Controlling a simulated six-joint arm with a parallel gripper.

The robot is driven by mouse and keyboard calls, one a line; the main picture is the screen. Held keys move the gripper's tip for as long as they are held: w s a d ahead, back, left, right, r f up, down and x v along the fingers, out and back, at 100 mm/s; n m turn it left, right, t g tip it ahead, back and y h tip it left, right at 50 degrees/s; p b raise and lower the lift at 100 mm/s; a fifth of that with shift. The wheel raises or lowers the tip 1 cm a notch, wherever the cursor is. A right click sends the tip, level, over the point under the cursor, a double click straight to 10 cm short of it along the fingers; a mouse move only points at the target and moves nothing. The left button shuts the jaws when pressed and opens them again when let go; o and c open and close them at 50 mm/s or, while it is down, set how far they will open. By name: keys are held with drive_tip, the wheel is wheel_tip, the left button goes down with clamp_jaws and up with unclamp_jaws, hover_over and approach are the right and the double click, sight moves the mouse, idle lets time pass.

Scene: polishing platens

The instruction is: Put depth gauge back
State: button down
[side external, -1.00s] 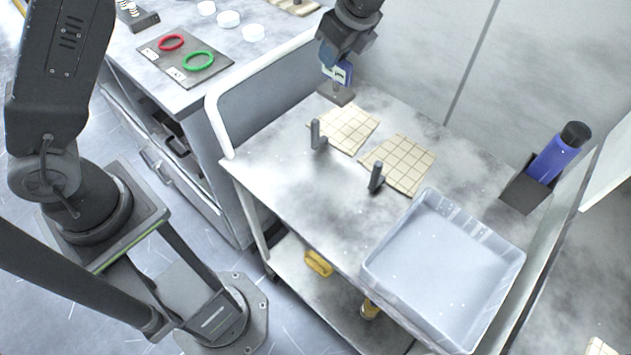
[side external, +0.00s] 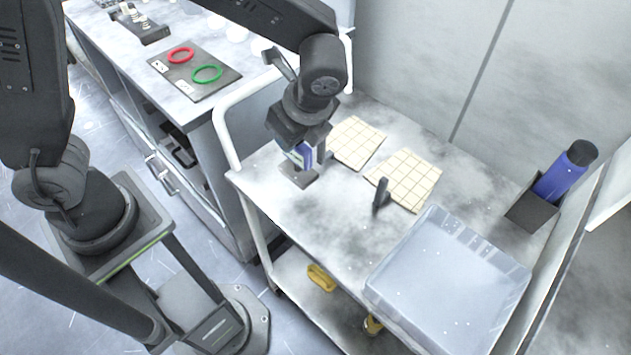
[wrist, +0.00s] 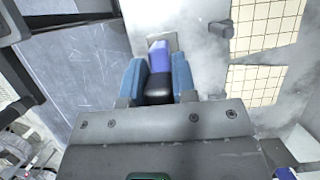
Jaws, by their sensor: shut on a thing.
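The depth gauge (side external: 304,156) has a blue body with a light face and a flat dark grey foot. It is upright in my gripper (side external: 298,146), low over the left part of the cart top (side external: 260,183). I cannot tell whether the foot touches the surface. In the wrist view my gripper (wrist: 159,80) has its blue finger pads closed on both sides of the gauge's blue and black body (wrist: 160,52). The grey foot shows beyond it, partly hidden.
Two tan gridded tiles (side external: 408,176) and short dark posts (side external: 380,194) are right of the gauge; one post is partly behind my gripper. A pale bin (side external: 445,280) fills the front right. A blue bottle (side external: 563,175) stands in a dark holder. The cart's left front corner is clear.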

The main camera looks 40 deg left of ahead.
hover_over(307, 178)
drive_tip(key=d, duration=0.2)
wheel_tip(307, 178, down, 3)
drive_tip(key=shift+d+f, duration=0.1)
drive_tip(key=shift+f, duration=2)
drive_tip(key=shift+f, duration=0.15)
drive_tip(key=c, duration=0.9)
unclamp_jaws()
